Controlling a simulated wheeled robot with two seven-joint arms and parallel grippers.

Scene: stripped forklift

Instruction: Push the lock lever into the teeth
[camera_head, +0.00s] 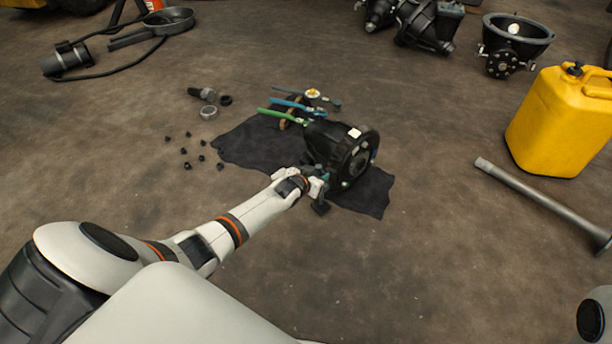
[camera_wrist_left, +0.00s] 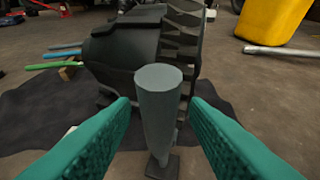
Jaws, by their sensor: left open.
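A dark drum-shaped part (camera_head: 341,150) with a toothed rim lies on a black cloth (camera_head: 250,145) on the floor. The left wrist view shows its teeth (camera_wrist_left: 184,42) close up. The lock lever (camera_wrist_left: 158,95), a grey-green tapered post with a round top, stands in front of the teeth on a small dark base. My left gripper (camera_head: 319,187) is at the near side of the drum. In the left wrist view its green fingers (camera_wrist_left: 158,130) are open on both sides of the lever, with visible gaps. Whether the lever touches the teeth cannot be told.
Green and blue handled tools (camera_head: 284,117) lie behind the drum. Several small nuts (camera_head: 188,150) are scattered left of the cloth. A yellow canister (camera_head: 558,120) and a metal pipe (camera_head: 540,200) are at the right. The floor in front of the cloth is clear.

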